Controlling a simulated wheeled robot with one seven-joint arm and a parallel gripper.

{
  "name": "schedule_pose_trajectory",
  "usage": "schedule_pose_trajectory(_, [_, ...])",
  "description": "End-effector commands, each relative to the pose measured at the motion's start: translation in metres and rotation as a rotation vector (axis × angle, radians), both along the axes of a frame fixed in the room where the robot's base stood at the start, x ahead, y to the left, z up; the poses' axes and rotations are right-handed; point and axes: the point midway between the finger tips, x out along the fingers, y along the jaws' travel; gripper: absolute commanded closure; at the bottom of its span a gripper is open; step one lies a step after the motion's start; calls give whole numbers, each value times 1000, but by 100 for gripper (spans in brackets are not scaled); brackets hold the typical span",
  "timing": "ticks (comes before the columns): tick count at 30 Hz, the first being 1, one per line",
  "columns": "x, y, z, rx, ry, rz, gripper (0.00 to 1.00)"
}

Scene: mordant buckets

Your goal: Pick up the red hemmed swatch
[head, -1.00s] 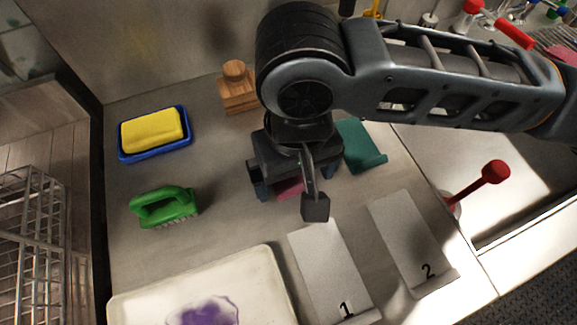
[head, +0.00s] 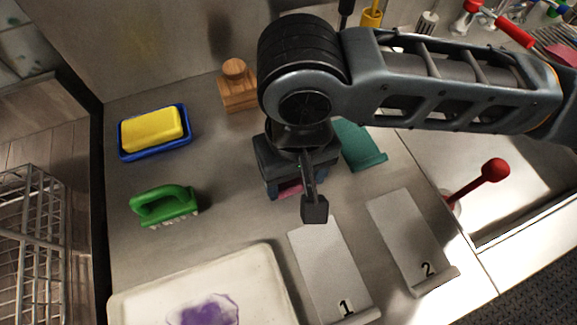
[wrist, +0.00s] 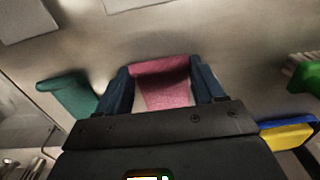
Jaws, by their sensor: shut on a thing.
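The red hemmed swatch (wrist: 165,82) shows pinkish-red in the wrist view, between the two blue fingers of my gripper (wrist: 163,92). My gripper is shut on it, with a finger against each side. In the head view my gripper (head: 290,190) points down over the counter, and only a small pink piece of the swatch (head: 290,188) shows beneath it. The rest of the swatch is hidden by the gripper body. I cannot tell whether the swatch is clear of the counter.
A teal swatch (head: 360,147) lies just right of my gripper. Grey plates marked 1 (head: 325,262) and 2 (head: 405,235) lie in front. A green brush (head: 165,205), a yellow sponge (head: 152,130) in a blue tray, a wooden block (head: 237,88) and a purple-stained white tray (head: 265,265) stand around.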

Motion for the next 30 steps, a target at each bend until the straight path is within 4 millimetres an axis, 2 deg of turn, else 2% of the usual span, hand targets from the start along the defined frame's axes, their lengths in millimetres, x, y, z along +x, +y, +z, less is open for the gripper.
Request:
schedule_pose_trajectory(11, [0,0,6,0,0,0,60])
schedule_pose_trajectory(14, [0,1,15,1,-1,0,60])
schedule_pose_trajectory(19, [0,1,44,2,-2,1,60])
schedule_pose_trajectory(30, [-77,-47,96,0,-4,3,60])
